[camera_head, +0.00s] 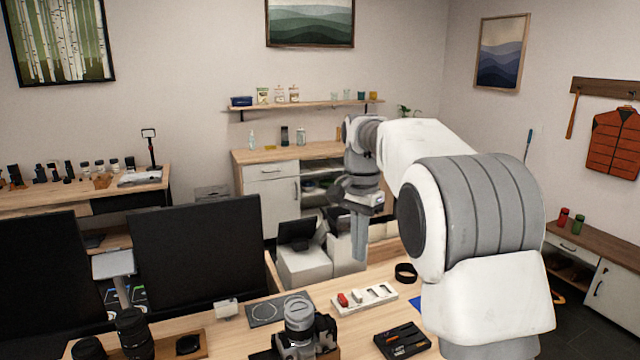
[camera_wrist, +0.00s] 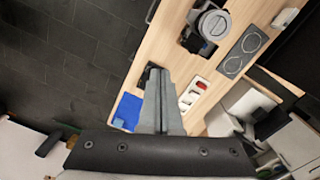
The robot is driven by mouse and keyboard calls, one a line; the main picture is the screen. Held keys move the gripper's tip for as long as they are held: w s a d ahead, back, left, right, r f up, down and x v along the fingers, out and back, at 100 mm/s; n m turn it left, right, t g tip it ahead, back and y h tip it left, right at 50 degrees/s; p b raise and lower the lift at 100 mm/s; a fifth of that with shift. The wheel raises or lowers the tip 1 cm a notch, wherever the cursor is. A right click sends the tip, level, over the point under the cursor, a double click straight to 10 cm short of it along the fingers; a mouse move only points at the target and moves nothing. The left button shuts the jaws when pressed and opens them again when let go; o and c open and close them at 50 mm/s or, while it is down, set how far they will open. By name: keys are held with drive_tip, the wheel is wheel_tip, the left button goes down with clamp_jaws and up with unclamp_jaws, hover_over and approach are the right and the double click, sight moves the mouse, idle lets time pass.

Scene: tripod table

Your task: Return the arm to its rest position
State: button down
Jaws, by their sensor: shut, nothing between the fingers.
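My gripper (camera_head: 359,240) hangs from my raised white and grey arm, fingers pointing down, above the far side of the wooden counter (camera_head: 262,337). Its fingers lie together and hold nothing. In the wrist view my gripper (camera_wrist: 161,85) also shows shut, in front of the counter (camera_wrist: 160,48). No object touches the fingers in either view.
On the counter are a camera (camera_head: 301,325), a white tray with a red item (camera_head: 364,297), a black ring (camera_head: 405,272) and a black box (camera_head: 402,341). Dark monitors (camera_head: 198,250) stand left. A white cabinet (camera_head: 271,190) stands behind.

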drive_tip(key=s+d+r+n+t, duration=0.2)
drive_tip(key=s+r, duration=0.1)
drive_tip(key=s, duration=0.5)
drive_tip(key=s+d+r+n+t, duration=0.1)
drive_tip(key=s+d+r+n, duration=0.2)
drive_tip(key=s, duration=0.5)
drive_tip(key=s+f+n+t, duration=0.1)
drive_tip(key=s+f+n, duration=0.1)
drive_tip(key=s, duration=0.5)
drive_tip(key=s+d+f+n+t, duration=0.1)
drive_tip(key=s+f+n+t, duration=0.1)
drive_tip(key=s+f, duration=0.2)
drive_tip(key=s, duration=0.3)
drive_tip(key=shift+s+d+f, duration=0.15)
drive_tip(key=shift+f, duration=0.15)
drive_tip(key=shift+d, duration=0.15)
